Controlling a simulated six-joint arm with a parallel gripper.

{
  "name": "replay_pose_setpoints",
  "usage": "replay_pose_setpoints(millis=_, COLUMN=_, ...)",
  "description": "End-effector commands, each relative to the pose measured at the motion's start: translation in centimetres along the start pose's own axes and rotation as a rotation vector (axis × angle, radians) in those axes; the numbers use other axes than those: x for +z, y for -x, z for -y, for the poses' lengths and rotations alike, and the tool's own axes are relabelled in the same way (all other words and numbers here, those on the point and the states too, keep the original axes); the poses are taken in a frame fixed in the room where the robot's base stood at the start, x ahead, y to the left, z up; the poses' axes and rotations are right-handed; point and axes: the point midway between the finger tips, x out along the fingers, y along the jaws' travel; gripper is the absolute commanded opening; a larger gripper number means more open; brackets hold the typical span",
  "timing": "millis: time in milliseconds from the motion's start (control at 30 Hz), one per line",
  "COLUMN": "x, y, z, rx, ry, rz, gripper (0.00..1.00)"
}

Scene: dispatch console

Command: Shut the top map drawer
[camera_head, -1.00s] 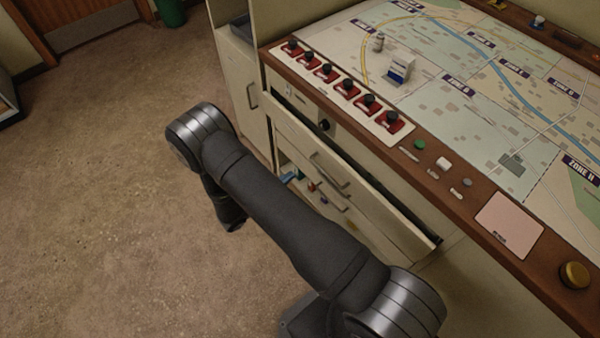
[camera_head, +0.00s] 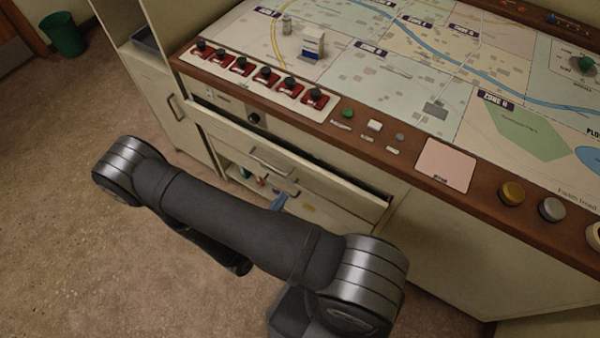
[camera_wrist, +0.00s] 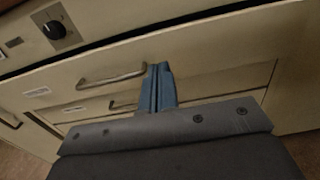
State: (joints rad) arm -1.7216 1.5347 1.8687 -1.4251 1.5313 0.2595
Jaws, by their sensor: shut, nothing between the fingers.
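The top map drawer (camera_head: 330,180) is a cream front with a metal bar handle, standing partly open below the console's brown edge. A dark gap shows along its top. In the wrist view its front (camera_wrist: 215,65) spans the picture, with the handle (camera_wrist: 110,79) left of centre. My gripper (camera_wrist: 160,68) is shut and empty. Its blue fingers point at the drawer front, just right of the handle; I cannot tell whether they touch it.
A lower drawer handle (camera_wrist: 125,104) sits beneath the top drawer. Small coloured items (camera_head: 262,181) lie in an opening below. A black knob (camera_head: 254,118) is on the panel above. Red switches (camera_head: 265,79) line the console edge. The floor at left is clear around a green bin (camera_head: 62,35).

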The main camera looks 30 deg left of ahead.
Motion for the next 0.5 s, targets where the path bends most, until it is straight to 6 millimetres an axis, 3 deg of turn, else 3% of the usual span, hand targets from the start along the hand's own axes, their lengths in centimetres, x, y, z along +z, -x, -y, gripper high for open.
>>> replay_pose_setpoints(millis=500, x=0.0, y=-6.5, z=0.0, rx=-0.005, ry=0.0, rz=0.0, gripper=0.0)
